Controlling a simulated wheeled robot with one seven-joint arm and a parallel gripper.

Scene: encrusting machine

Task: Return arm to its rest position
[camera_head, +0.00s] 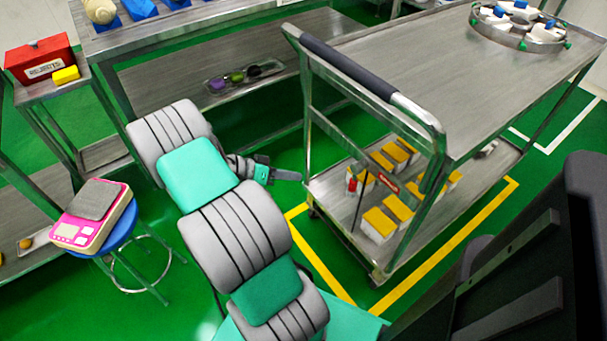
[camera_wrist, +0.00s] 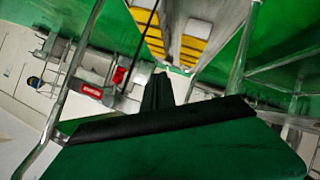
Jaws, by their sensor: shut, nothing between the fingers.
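My arm, grey with teal joints, reaches up and away through the middle of the head view. My gripper (camera_head: 287,176) is at its end, shut and empty, pointing right toward the near left post of the steel cart (camera_head: 420,75). It looks close to the post; I cannot tell whether they touch. In the wrist view my gripper (camera_wrist: 157,90) shows as dark fingers together with nothing held. Yellow-topped white boxes (camera_wrist: 188,45) on the cart show beyond it. A rest position is not marked in either view.
The cart's lower shelf holds several yellow-topped boxes (camera_head: 378,222); its dark handle (camera_head: 345,67) is above. A pink scale (camera_head: 88,217) sits on a blue stool at left. A red box (camera_head: 40,58) and a steel table (camera_head: 180,50) stand behind. Green floor between stool and arm is clear.

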